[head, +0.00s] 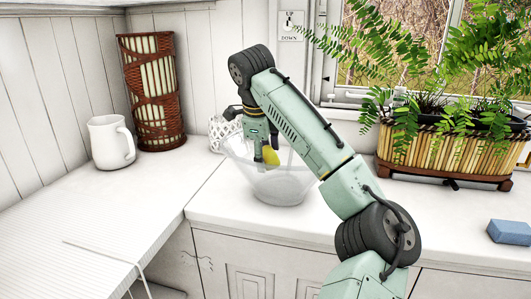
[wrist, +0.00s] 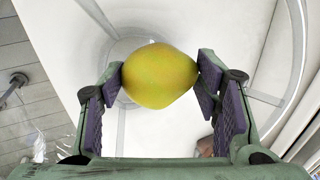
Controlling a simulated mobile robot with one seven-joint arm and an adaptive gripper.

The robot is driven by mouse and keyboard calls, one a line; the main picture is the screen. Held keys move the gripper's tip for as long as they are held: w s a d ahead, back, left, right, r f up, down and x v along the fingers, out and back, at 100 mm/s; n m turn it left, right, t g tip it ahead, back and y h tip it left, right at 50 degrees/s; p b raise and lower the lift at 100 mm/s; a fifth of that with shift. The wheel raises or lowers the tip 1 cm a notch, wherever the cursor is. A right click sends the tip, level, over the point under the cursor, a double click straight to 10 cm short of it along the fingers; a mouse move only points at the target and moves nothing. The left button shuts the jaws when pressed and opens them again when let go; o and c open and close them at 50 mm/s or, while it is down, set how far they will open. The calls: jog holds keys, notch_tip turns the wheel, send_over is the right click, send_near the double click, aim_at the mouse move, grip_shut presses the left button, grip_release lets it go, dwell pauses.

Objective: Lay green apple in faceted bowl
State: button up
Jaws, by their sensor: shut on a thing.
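The green apple (wrist: 158,76) looks yellow-green and is held between the purple pads of my gripper (wrist: 160,78) in the wrist view. In the head view the apple (head: 271,156) shows at the tip of my gripper (head: 265,150), at the height of the bowl's upper part. The clear glass faceted bowl (head: 283,190) stands on the white counter. In the wrist view its see-through base and walls (wrist: 125,48) lie beneath and around the apple. I cannot tell exactly how far the apple is above the bowl's bottom.
A white patterned object (head: 222,130) stands just behind the bowl. A white mug (head: 111,142) and a wicker lamp (head: 152,92) are on the left. A fern planter (head: 445,150) and a blue sponge (head: 510,231) are on the right.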

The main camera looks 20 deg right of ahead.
jog(key=shift+f+b, duration=0.95)
jog(key=shift+f, duration=0.45)
dwell(0.5)
dwell(0.4)
jog(key=o, duration=1.3)
jog(key=shift+r, duration=0.1)
